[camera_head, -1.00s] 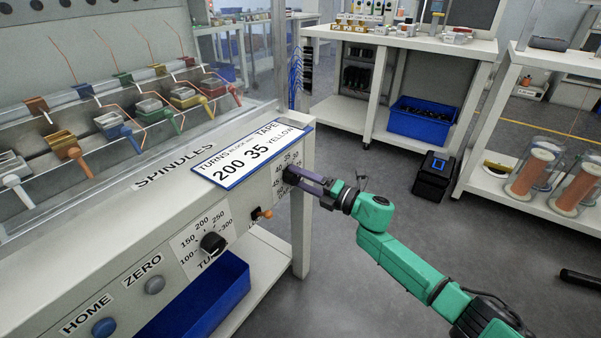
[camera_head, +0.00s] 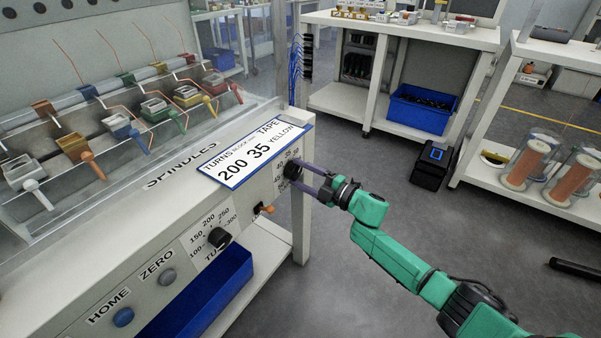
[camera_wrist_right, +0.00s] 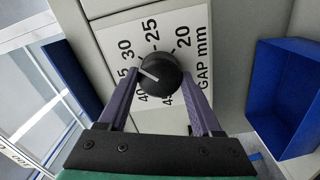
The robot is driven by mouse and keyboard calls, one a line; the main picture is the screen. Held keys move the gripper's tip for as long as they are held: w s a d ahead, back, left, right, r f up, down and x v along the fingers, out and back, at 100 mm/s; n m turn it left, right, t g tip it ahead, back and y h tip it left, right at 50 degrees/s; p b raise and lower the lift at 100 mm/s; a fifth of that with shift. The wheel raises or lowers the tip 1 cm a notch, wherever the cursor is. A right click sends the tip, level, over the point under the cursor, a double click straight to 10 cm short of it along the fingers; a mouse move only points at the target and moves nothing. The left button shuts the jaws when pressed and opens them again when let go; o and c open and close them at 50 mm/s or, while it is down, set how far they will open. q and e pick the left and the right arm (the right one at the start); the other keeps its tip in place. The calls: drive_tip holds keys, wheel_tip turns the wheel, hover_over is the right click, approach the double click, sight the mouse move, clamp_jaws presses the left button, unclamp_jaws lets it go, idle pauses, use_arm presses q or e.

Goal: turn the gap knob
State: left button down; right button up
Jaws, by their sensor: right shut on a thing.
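The black gap knob (camera_wrist_right: 162,76) sits on a white dial plate marked GAP mm (camera_wrist_right: 196,50) on the machine's front panel. In the head view the knob (camera_head: 291,170) is at the panel's right end. My right gripper (camera_wrist_right: 160,80) is shut on the knob, one purple finger on each side. In the head view my right gripper (camera_head: 304,180) reaches it from the right. The knob's white mark points left toward the 35 side of the scale; a finger partly covers that label. A placard (camera_head: 255,152) reads turns 200, block mm 35, tape yellow. My left gripper is not in view.
The black turns knob (camera_head: 220,238), an orange-tipped switch (camera_head: 266,210), and grey zero (camera_head: 167,276) and blue home (camera_head: 123,317) buttons are left along the panel. A blue bin (camera_head: 205,290) is below. The floor right of the machine is open.

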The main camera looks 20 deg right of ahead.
idle(0.3)
drive_tip(key=o, duration=1.4)
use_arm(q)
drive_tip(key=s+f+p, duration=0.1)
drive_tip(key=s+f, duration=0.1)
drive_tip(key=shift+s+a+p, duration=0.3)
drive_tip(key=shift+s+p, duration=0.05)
use_arm(e)
drive_tip(key=v, duration=1.4)
drive_tip(key=shift+s+d, duration=0.2)
drive_tip(key=shift+s, duration=0.05)
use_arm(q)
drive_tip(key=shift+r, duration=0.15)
